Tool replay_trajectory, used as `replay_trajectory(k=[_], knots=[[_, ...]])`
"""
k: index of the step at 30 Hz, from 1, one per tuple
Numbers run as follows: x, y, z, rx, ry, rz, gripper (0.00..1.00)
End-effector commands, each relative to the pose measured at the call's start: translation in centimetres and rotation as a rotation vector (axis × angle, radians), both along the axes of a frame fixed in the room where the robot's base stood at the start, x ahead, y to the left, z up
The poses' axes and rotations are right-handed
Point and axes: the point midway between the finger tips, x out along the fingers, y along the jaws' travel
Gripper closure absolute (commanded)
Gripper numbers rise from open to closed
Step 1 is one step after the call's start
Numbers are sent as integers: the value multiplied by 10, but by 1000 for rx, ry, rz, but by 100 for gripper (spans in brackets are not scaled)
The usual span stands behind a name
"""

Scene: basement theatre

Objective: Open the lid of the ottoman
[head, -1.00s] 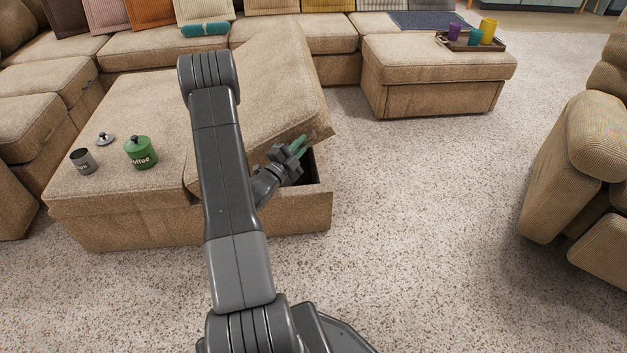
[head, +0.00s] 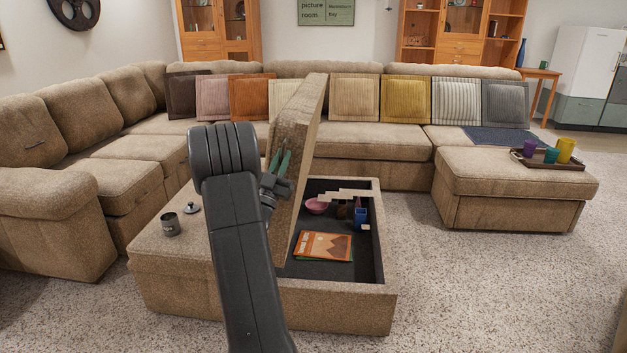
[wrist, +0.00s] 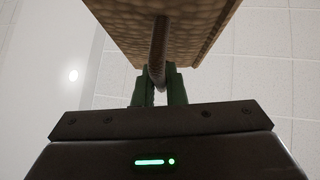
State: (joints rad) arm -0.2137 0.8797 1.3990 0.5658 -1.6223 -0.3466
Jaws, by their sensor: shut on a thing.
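The tan ottoman (head: 335,305) stands on the carpet with its right-hand lid (head: 306,130) raised almost upright. Its dark inside shows, with an orange picture book (head: 322,246), a pink bowl (head: 317,206) and a blue container (head: 360,217) in it. My gripper (head: 279,162) is at the raised lid's edge. In the wrist view my gripper (wrist: 158,80) has its green fingers shut on a dark strap-like pull (wrist: 158,45) on the lid (wrist: 190,25). My arm hides part of the ottoman's left top.
A grey mug (head: 170,224) and a small lid (head: 192,208) sit on the ottoman's fixed left top. The sectional sofa (head: 375,142) wraps behind and left. A tray (head: 541,160) with cups rests on the right seat. Carpet at right is clear.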

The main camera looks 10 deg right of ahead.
Motion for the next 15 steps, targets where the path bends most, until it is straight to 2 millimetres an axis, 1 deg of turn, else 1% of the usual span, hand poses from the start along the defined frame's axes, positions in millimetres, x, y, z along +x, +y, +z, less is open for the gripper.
replay_trajectory(k=[1, 6, 10, 15], knots=[[3, 14, 4, -27, 3, 7, 100], [11, 47, 12, -106, 24, 4, 100], [15, 62, 15, -144, 35, 4, 100], [18, 72, 16, -168, 43, 3, 100]])
